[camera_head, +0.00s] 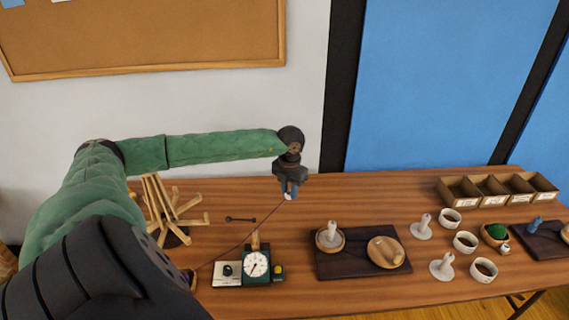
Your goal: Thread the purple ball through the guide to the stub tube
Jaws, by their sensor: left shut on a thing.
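My left gripper (290,191) is shut above the back of the table, with a small pale piece at its fingertips. A thin dark reddish thread (237,249) slants from the fingertips down left to a bowl (193,280), mostly hidden behind my left arm. The purple ball itself cannot be made out there. The thread passes close to a wooden peg (255,240) behind a dial gauge (257,265); contact cannot be told. A small dark bar (240,219) lies behind it. I cannot tell which part is the guide or the stub tube. My right gripper is out of view.
A wooden winder (168,212) stands at the left. A dark tray (333,267) holds wooden dishes, one with a white spindle. White spindles, cups and a green ball (497,231) stand at the right, before a box (498,190). Table behind the tray is clear.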

